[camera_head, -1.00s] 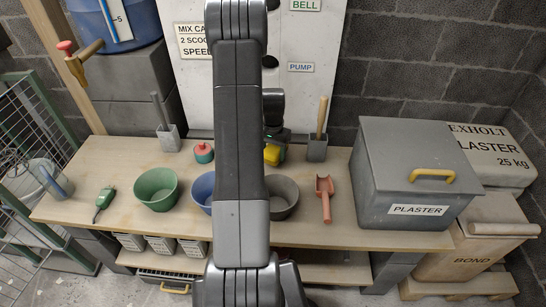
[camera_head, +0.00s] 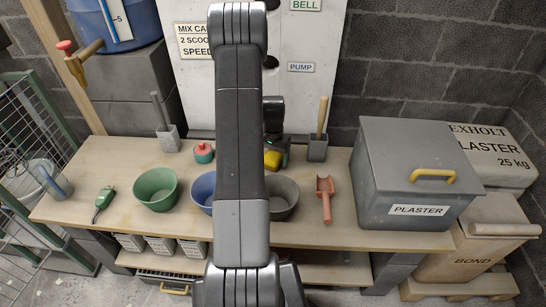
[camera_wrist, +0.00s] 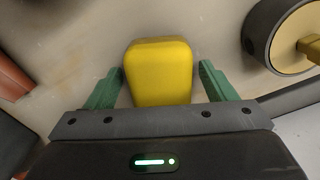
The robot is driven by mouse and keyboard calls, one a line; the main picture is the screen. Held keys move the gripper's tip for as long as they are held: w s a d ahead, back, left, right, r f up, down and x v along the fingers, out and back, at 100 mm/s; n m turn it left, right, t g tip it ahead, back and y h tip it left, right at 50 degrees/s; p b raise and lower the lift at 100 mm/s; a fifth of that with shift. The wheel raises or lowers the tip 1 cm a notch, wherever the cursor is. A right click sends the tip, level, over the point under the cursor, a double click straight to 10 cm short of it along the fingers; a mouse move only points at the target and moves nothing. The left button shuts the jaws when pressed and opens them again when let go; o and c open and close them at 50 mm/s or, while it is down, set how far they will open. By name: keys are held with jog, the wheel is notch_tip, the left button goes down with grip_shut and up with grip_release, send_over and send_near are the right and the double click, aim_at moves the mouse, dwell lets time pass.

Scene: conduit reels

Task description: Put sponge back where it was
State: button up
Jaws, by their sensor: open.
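The yellow sponge (camera_wrist: 160,72) lies between the two green fingers of my gripper (camera_wrist: 161,85) in the wrist view. A narrow gap shows on each side of it, so my gripper is open around it and not pressing on it. In the head view the sponge (camera_head: 272,159) shows at the back of the wooden bench, just right of my arm. My gripper (camera_head: 282,150) is there with it, partly hidden by my arm. Whether the sponge's underside touches the bench cannot be made out.
A grey holder with a wooden handle (camera_head: 318,148) stands right of the sponge, and a red and teal item (camera_head: 203,153) left. Green (camera_head: 156,188), blue (camera_head: 203,190) and grey (camera_head: 284,197) bowls stand in front. A pink scoop (camera_head: 325,198) and plaster bin (camera_head: 410,190) are farther right.

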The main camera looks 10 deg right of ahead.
aim_at(273, 154)
notch_tip(273, 154, up, 12)
jog(key=shift+r+p, duration=0.15)
jog(key=shift+p, duration=0.3)
jog(key=shift+c, duration=0.4)
dwell(1.0)
